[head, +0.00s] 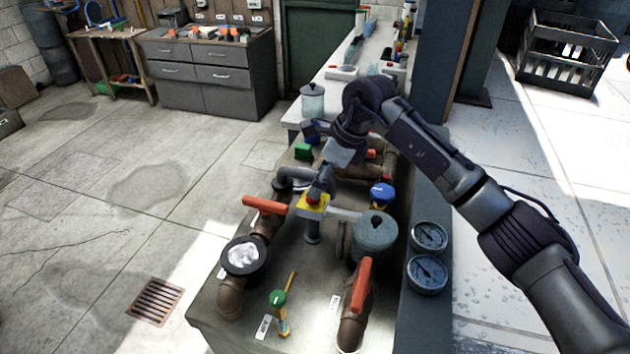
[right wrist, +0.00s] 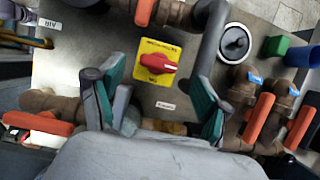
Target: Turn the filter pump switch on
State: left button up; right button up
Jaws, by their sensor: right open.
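The filter pump switch (head: 313,205) is a red rotary knob on a yellow plate, on a short post among the pipes in the head view. In the right wrist view the switch (right wrist: 158,66) faces the camera, its red knob lying roughly crosswise with a white mark at its right end. My right gripper (head: 323,182) reaches down just above the switch. In the right wrist view its fingers (right wrist: 160,88) are spread with the knob showing between and beyond them, and nothing is held. Contact with the knob cannot be seen. My left gripper is not in view.
Brown pipes with orange valve handles (head: 264,206) surround the post. A grey lidded pot (head: 375,233), a blue-topped valve (head: 381,194) and a round clear-topped gauge (head: 243,256) stand close by. Two pressure gauges (head: 428,273) are on the right side. Open floor lies left.

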jog(key=shift+p+x, duration=0.3)
jog(key=shift+x, duration=1.4)
